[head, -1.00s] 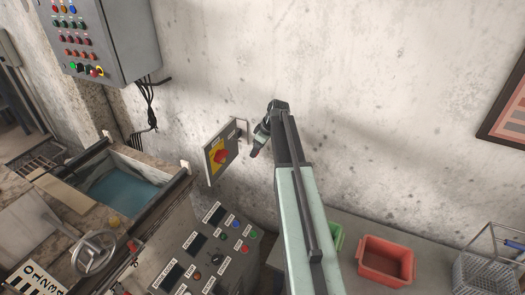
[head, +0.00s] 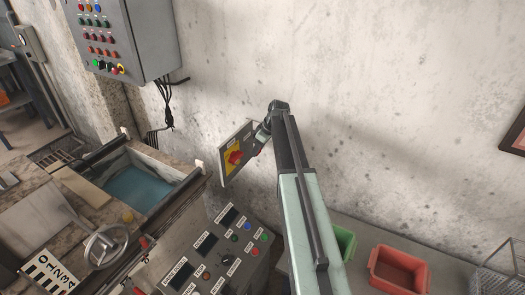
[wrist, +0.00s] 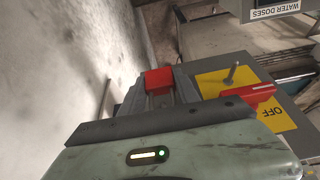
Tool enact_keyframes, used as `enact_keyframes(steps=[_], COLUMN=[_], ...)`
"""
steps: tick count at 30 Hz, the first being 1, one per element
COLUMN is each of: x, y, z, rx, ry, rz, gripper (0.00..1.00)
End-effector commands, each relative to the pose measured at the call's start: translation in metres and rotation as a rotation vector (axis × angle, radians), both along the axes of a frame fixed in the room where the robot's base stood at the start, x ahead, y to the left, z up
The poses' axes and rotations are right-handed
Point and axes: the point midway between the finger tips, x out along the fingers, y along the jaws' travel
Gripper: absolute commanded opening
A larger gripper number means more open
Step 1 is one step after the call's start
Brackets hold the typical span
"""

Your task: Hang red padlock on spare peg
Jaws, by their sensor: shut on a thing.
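The red padlock (wrist: 159,80) shows as a red block between my gripper's fingers in the wrist view; its shackle cannot be made out. My gripper (wrist: 158,92) is shut on it. In the head view my gripper (head: 261,138) overlaps the right edge of the grey isolator panel (head: 226,171). The panel has a yellow plate marked OFF and a red handle (wrist: 262,93). A short metal pin (wrist: 232,73) stands out from the panel, right of the padlock in the wrist view; I cannot tell whether it is the spare peg. A thin rod (wrist: 104,96) shows by the wall.
A control desk (head: 216,250) with buttons stands below the panel. A water basin (head: 140,187) and handwheel (head: 106,247) are at left. A grey button cabinet (head: 130,35) is on the wall. Red (head: 398,270) and green (head: 342,243) bins sit low at right.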

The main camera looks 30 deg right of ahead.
Motion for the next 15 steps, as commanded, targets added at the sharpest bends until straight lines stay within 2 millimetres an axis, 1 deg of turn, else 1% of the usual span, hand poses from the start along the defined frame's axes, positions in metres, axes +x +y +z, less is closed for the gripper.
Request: enact_keyframes(steps=[6,15], x=[0.013,0.021], y=[0.007,0.013], z=[-0.003,-0.009], rx=[0.000,0.000], ry=[0.000,0.000], rz=[-0.001,-0.001], gripper=[0.00,0.00])
